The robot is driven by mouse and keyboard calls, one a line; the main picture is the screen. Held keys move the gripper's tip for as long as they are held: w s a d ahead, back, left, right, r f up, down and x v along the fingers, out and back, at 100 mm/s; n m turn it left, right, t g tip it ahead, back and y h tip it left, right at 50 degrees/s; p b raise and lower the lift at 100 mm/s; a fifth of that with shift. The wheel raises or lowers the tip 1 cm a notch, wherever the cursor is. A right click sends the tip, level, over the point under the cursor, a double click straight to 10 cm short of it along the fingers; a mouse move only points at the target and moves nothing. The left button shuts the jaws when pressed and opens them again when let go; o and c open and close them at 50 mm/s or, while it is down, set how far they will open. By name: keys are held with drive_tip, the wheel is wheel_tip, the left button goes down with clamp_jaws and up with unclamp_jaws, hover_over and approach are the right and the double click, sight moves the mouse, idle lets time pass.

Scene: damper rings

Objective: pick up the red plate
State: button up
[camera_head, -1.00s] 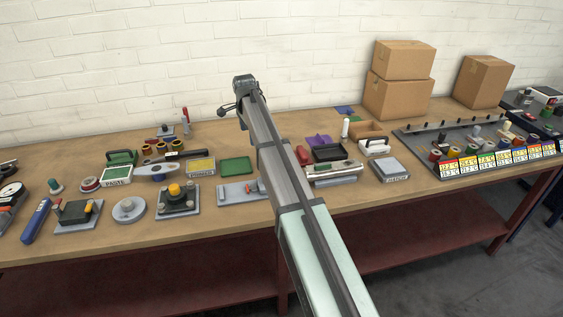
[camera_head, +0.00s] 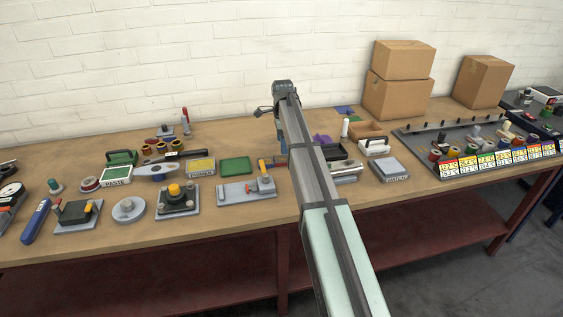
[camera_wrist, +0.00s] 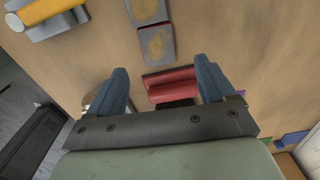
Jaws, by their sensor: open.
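The red plate (camera_wrist: 171,86) lies on the wooden bench in the wrist view. It looks like a small red block with a step or ridge along it. My gripper (camera_wrist: 161,68) is open, with one blue finger left of the red plate and one right of it in the picture. A gap shows between each finger and the plate, and I cannot tell the height above it. The lower edge of the plate is close to the dark gripper body. In the head view my arm hides most of the plate's area.
A grey fixture with a yellow cylinder (camera_wrist: 48,10) is at upper left. In the head view, a grey base with an upright orange part (camera_head: 245,190) stands left of my arm. Cardboard boxes (camera_head: 398,95) stand at the back right.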

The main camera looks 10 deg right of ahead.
sight(281, 159)
drive_tip(key=shift+s+a+f, duration=0.1)
drive_tip(key=shift+a+f, duration=0.05)
drive_tip(key=shift+f, duration=1.65)
drive_tip(key=shift+s+a+f, duration=0.1)
drive_tip(key=shift+f, duration=1.65)
drive_tip(key=shift+c, duration=0.4)
drive_tip(key=shift+w, duration=0.1)
drive_tip(key=c, duration=1.4)
drive_tip(key=shift+r, duration=0.2)
